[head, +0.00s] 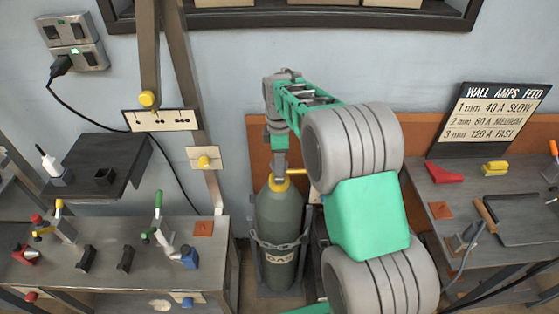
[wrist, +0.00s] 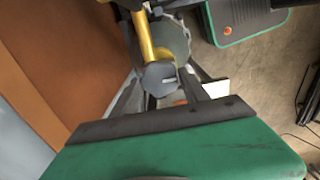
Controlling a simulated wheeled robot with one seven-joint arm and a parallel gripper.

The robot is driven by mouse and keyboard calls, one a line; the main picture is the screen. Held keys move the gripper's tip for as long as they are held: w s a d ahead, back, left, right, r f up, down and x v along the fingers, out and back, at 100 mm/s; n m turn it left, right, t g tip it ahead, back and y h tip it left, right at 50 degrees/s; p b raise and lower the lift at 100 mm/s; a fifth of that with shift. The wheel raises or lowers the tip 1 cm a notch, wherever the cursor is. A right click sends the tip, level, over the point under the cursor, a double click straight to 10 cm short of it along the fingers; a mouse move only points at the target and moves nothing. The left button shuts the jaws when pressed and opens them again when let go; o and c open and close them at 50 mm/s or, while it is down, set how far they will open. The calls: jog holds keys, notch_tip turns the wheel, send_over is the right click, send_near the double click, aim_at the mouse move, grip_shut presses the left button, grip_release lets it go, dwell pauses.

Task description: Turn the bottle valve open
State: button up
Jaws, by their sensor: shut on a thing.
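The grey-green gas bottle (head: 280,222) stands upright against the back wall, with a chain around it and a label on its front. A yellow fitting (head: 282,184) sits at its top; it also shows in the wrist view (wrist: 148,35). My gripper (head: 280,166) points down onto the bottle top from above. In the wrist view my gripper (wrist: 160,88) has its two dark fingers on either side of the grey valve knob (wrist: 158,73) and is shut on it. In the head view the knob is hidden by the gripper, and I cannot tell how far it is turned.
A workbench (head: 130,250) with clamps stands left of the bottle. A table (head: 480,195) with tools and a wall sign (head: 492,118) are at the right. An orange-brown panel (head: 262,150) is behind the bottle. A green case (wrist: 240,18) stands on the floor beside it.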

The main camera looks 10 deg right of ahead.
dwell(0.3)
jog(key=o, duration=1.4)
jog(key=shift+c, duration=0.2)
notch_tip(320, 180, up, 8)
jog(key=shift+f+b, duration=0.1)
jog(key=shift+b, duration=0.35)
